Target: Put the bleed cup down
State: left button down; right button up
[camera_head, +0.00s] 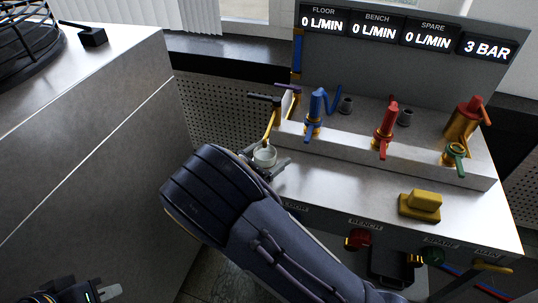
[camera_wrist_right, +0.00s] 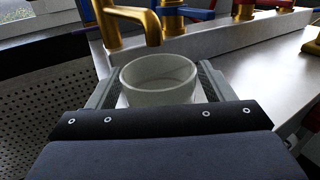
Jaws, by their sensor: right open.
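The bleed cup (camera_head: 264,155) is a small pale round cup at the left end of the metal bench, close to the brass spout. In the right wrist view the cup (camera_wrist_right: 158,80) stands upright and looks empty. My right gripper (camera_head: 268,164) is open, with one finger on each side of the cup (camera_wrist_right: 158,98). Whether the fingers touch it is hard to tell, and its base is mostly hidden. My left gripper (camera_head: 95,293) is at the bottom left corner, partly cut off and away from the cup.
The brass spout (camera_wrist_right: 140,20) hangs just over the cup's far left side. Blue (camera_head: 314,112), red (camera_head: 386,130) and green (camera_head: 455,152) valves stand on the raised ledge behind. A yellow block (camera_head: 421,204) sits on the right of the bench. The bench middle (camera_head: 345,185) is clear.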

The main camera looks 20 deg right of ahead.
jog(key=shift+r, duration=0.25)
jog(key=v, duration=1.2)
jog(key=shift+p, duration=0.35)
